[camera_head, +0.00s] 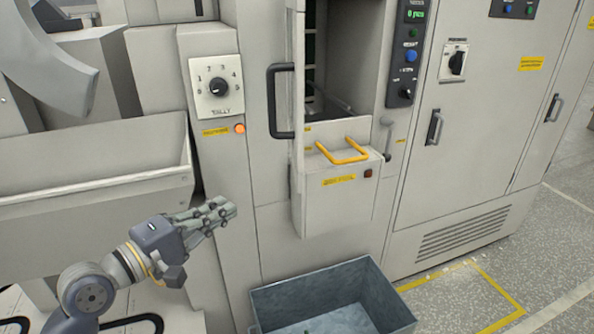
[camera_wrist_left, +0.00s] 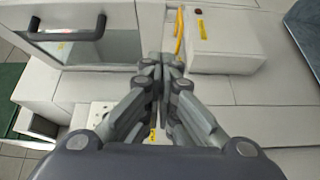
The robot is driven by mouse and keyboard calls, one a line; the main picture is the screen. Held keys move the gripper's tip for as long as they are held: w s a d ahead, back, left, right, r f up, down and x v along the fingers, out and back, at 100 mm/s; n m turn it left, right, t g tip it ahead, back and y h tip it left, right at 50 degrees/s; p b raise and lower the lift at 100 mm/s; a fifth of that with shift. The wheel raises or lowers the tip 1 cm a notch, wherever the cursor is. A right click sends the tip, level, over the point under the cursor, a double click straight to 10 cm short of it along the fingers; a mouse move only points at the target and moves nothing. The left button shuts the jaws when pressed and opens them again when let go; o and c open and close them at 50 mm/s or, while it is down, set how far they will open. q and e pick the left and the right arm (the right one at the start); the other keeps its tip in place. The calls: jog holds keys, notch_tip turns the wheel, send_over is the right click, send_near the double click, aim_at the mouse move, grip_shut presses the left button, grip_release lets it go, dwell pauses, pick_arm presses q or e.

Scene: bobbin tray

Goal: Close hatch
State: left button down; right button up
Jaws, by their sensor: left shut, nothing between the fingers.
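The hatch (camera_head: 298,75) stands open and shows nearly edge-on in the head view, with its black handle (camera_head: 281,100) sticking out to the left. The opening (camera_head: 345,60) in the machine is uncovered to its right. In the left wrist view the hatch's windowed panel (camera_wrist_left: 105,45) and black handle (camera_wrist_left: 68,33) are at the upper left. My left gripper (camera_head: 230,208) is shut and empty, below and left of the handle and apart from it. Its fingertips also show in the left wrist view (camera_wrist_left: 166,62). My right gripper is not in view.
A box (camera_head: 335,205) with a yellow handle (camera_head: 343,153) juts out below the opening. A blue-grey bin (camera_head: 375,318) stands on the floor below. A dial panel (camera_head: 218,87) is left of the hatch. Open floor lies at the right.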

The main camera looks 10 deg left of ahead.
pick_arm(q)
jog(key=s+d+r+p+x, duration=0.1)
jog(key=d+p+x, duration=0.1)
jog(key=x, duration=1)
jog(key=shift+w+d+p, duration=0.2)
jog(key=shift+d+p, duration=0.3)
jog(key=shift+p, duration=0.3)
jog(key=shift+r, duration=0.1)
